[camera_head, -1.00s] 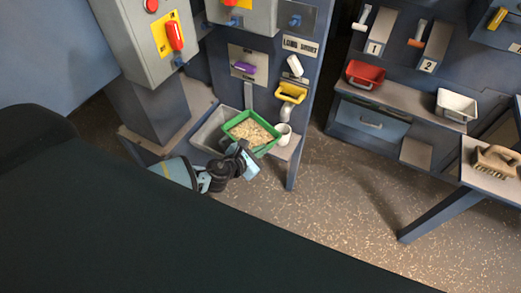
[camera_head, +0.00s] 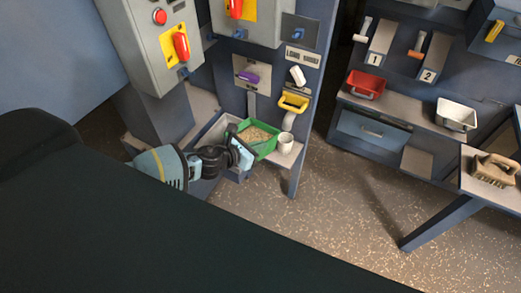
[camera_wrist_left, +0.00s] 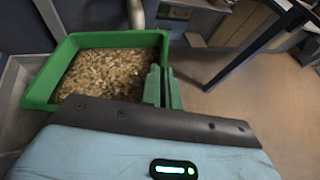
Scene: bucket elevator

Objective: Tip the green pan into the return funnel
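The green pan (camera_head: 264,148) holds tan grain and sits on the low shelf, level or nearly so. It also shows in the left wrist view (camera_wrist_left: 110,40). My left gripper (camera_head: 241,152) is at the pan's near side. In the left wrist view two narrow greenish upright pieces (camera_wrist_left: 162,87) stand at the pan's right wall; I cannot tell if they are closed on it. A grey open trough (camera_head: 211,131) lies left of the pan; I cannot tell whether it is the return funnel. My right gripper is not in view.
A red pan (camera_head: 365,86) and a white pan (camera_head: 456,114) stand on the right bench. The floor between is clear.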

